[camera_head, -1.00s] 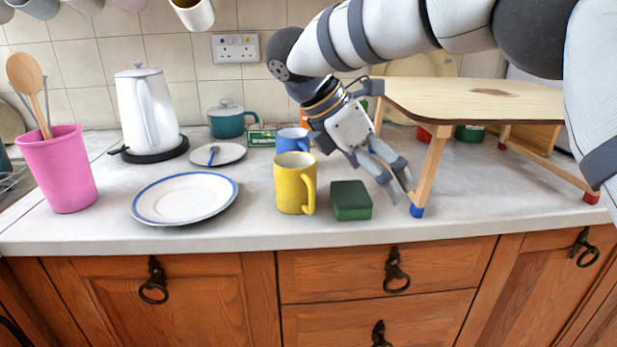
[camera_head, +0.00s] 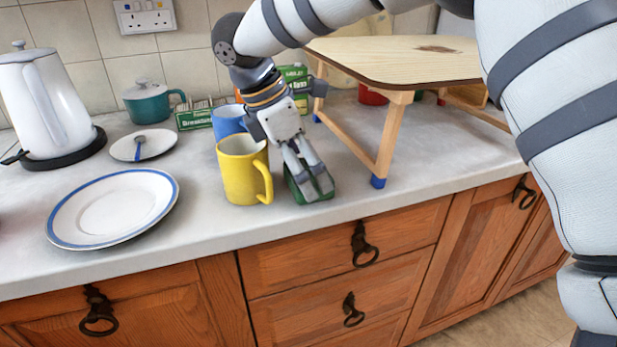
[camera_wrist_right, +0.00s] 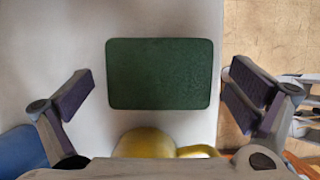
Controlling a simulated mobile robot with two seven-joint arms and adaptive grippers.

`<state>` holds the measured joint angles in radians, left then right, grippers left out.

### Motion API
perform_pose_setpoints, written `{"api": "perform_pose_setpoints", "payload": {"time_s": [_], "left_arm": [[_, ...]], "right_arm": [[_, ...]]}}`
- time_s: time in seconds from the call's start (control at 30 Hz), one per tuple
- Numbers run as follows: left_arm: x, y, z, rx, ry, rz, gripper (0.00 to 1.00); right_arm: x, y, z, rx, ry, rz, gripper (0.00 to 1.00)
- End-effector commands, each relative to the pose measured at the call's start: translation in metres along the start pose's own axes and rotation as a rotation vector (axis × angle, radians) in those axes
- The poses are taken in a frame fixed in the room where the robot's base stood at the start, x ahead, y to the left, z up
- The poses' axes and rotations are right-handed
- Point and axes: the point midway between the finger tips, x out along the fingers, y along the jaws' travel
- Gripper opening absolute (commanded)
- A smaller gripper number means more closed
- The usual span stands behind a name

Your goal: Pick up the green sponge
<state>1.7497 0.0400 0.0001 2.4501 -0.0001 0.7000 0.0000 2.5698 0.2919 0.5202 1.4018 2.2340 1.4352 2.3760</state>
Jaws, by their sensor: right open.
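The green sponge (camera_head: 292,187) lies on the grey worktop near its front edge, just right of the yellow mug. In the head view my right gripper (camera_head: 312,186) is over it and hides much of it. In the right wrist view the whole sponge (camera_wrist_right: 160,74) shows as a dark green rounded rectangle. It lies between the two spread fingers of my right gripper (camera_wrist_right: 164,98), a little farther out than the fingertips, with clear gaps on both sides. The right gripper is open and empty. My left gripper is not in view.
The yellow mug (camera_head: 243,172) stands close left of the sponge, with its handle towards it. A blue mug (camera_head: 228,122) is behind. A wooden stand (camera_head: 388,142) is to the right. A blue-rimmed plate (camera_head: 112,208) lies left. Bare worktop (camera_head: 345,190) lies between sponge and stand.

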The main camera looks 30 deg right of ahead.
Motion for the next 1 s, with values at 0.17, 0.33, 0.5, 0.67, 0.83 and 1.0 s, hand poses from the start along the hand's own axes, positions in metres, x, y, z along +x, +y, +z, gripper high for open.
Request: {"api": "perform_pose_setpoints", "payload": {"time_s": [0.17, 0.33, 0.5, 0.67, 0.83, 1.0], "left_arm": [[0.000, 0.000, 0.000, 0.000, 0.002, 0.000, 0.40], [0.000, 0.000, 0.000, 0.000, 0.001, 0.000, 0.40], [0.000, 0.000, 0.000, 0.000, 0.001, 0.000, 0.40], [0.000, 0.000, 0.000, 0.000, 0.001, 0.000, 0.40], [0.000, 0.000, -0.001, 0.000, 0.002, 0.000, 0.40], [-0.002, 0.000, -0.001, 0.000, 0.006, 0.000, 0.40]], "right_arm": [[0.003, 0.000, 0.000, 0.000, 0.000, 0.001, 1.00], [0.002, 0.000, 0.000, 0.000, 0.000, 0.001, 0.81], [0.002, 0.000, 0.000, 0.000, 0.000, 0.001, 0.69], [0.002, 0.000, 0.000, -0.001, 0.000, 0.000, 0.69], [-0.002, 0.000, 0.002, 0.000, 0.000, 0.002, 0.69], [-0.030, 0.001, 0.013, 0.004, 0.002, 0.004, 0.69]]}}
